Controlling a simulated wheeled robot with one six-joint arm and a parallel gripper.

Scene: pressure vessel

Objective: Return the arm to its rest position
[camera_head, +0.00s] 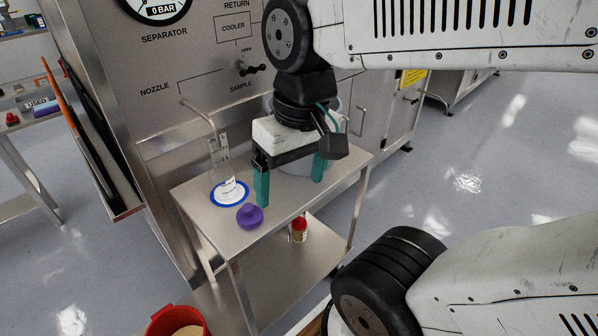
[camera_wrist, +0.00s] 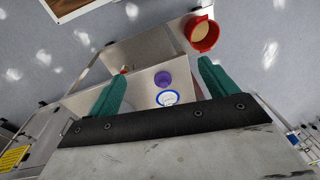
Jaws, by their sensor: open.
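My gripper (camera_head: 291,185) hangs above the small steel cart, with its two green fingers spread wide and nothing between them. In the wrist view the open fingers (camera_wrist: 158,85) frame the cart top from above. A purple stopper-like object (camera_head: 250,215) sits on the cart top, just left of and in front of the fingers; it also shows in the wrist view (camera_wrist: 163,78). A clear glass vessel (camera_head: 226,180) stands on a blue-rimmed white disc (camera_head: 230,194) under the nozzle. My arm reaches in from the upper right.
The steel cart (camera_head: 190,195) stands against the separator panel (camera_head: 165,75). A red-capped bottle (camera_head: 299,230) is on its lower shelf. A red container (camera_head: 178,322) is at the bottom front. A side bench (camera_head: 20,125) is at left. Open floor (camera_head: 500,150) lies right.

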